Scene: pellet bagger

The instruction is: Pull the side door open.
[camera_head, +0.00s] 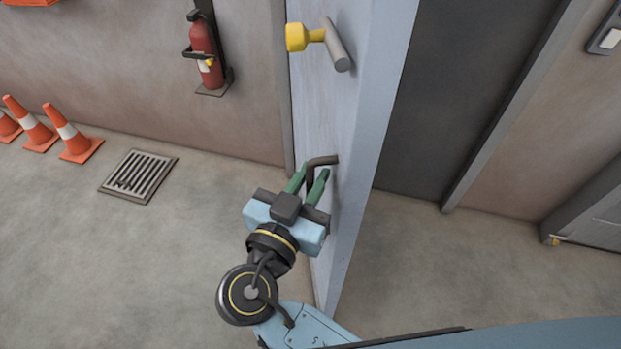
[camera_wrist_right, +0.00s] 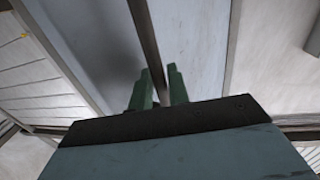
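The side door (camera_head: 324,110) is a pale grey-blue panel standing ajar, with its thick edge facing me and a dark opening to its right. Its dark bent handle (camera_head: 322,160) sticks out low on the left face. My right gripper (camera_head: 308,181) is at this handle, with one green finger on each side of the bar. In the right wrist view the bar (camera_wrist_right: 149,45) runs down between the two fingers (camera_wrist_right: 160,88), with little gap beside it. The far part of the grip is partly hidden. My left gripper is not in view.
A yellow knob with a grey bar (camera_head: 318,40) juts from the door higher up. A fire extinguisher (camera_head: 206,52) hangs on the back wall. Orange cones (camera_head: 73,138) and a floor grate (camera_head: 139,175) are at left. The floor left of the door is otherwise clear.

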